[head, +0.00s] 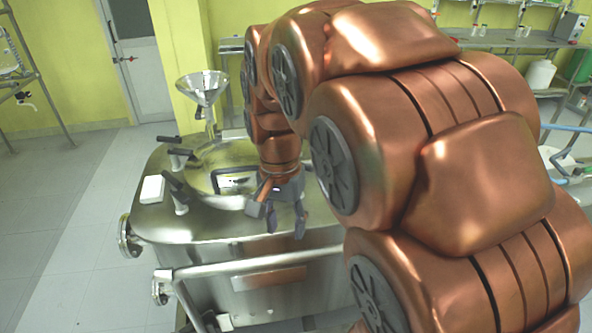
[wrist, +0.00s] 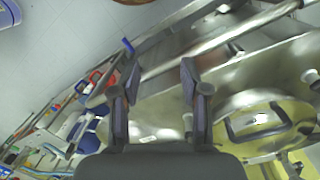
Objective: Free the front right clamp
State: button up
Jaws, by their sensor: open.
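A steel vessel (head: 215,230) with a round lid (head: 215,165) stands in the middle of the head view. Two clamps with black handles and pale posts show on its left side, a rear one (head: 180,160) and a front one (head: 180,201). My gripper (head: 286,224) is open and empty, pointing down over the front right part of the vessel top. In the wrist view my gripper (wrist: 159,72) has its fingers apart. A small pale post (wrist: 187,122) shows beside the right finger, possibly the front right clamp, mostly hidden. The lid (wrist: 262,128) lies right of the fingers.
A steel rail (head: 250,265) runs along the vessel's front. A funnel (head: 203,88) stands behind the lid and a white block (head: 152,189) lies on the vessel's left edge. My arm hides the vessel's right side. Open floor (head: 70,240) lies to the left.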

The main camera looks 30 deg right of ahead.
jog(key=w+d+m, duration=0.5)
jog(key=w+d, duration=0.1)
jog(key=w, duration=0.1)
jog(key=w+d+f+m+b, duration=0.1)
jog(key=w+d+m, duration=0.5)
jog(key=w, duration=0.2)
jog(key=w+d+f+m+t, duration=0.1)
jog(key=w+d+m, duration=0.5)
jog(key=w, duration=0.1)
jog(key=shift+w+d, duration=0.25)
jog(key=shift+w, duration=0.15)
jog(key=shift+m, duration=0.3)
jog(key=shift+f+p, duration=0.45)
jog(key=shift+f, duration=3.45)
grip_shut()
